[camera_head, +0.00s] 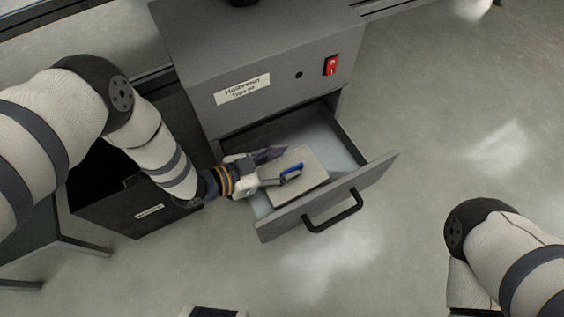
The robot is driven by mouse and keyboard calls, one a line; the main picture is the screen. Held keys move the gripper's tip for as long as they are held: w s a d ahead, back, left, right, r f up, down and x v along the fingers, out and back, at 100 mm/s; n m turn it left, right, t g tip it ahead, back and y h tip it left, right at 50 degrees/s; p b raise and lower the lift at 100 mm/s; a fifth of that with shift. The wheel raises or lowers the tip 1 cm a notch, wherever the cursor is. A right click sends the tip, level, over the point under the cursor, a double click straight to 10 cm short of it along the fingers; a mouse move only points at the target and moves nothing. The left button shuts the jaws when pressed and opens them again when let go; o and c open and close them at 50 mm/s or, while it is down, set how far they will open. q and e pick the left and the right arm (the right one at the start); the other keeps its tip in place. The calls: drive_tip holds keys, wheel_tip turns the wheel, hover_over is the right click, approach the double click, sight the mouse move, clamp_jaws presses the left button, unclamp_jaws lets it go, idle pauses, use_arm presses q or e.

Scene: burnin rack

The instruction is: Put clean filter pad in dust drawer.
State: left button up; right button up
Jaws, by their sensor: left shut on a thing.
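The dust drawer (328,197) is pulled open from the front of a grey machine, with its black handle toward the lower right. A pale, flat, rectangular filter pad (308,181) is inside the drawer, toward its left side. My left gripper (280,164) reaches in over the drawer's left side and is shut on the filter pad. A small blue piece shows at one finger; I cannot tell what it belongs to. Whether the pad rests on the drawer floor or is just above it is unclear. My right gripper is out of view; only its arm shows at lower right.
The grey machine (270,55) has a red switch (331,66) and a label. A black open bin (150,215) with a label stands left of the drawer, partly behind my left arm. A table edge is at far left. The floor right of the drawer is clear.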

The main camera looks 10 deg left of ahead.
use_arm(q)
drive_tip(key=o, duration=1.1)
drive_tip(key=shift+f, duration=0.1)
drive_tip(key=shift+o, duration=0.2)
drive_tip(key=shift+a+r, duration=0.1)
drive_tip(key=shift+r, duration=0.2)
drive_tip(key=p+v, duration=0.4)
drive_tip(key=v, duration=0.7)
drive_tip(key=shift+a, duration=0.1)
drive_tip(key=shift+s+a, duration=0.2)
drive_tip(key=shift+s, duration=0.05)
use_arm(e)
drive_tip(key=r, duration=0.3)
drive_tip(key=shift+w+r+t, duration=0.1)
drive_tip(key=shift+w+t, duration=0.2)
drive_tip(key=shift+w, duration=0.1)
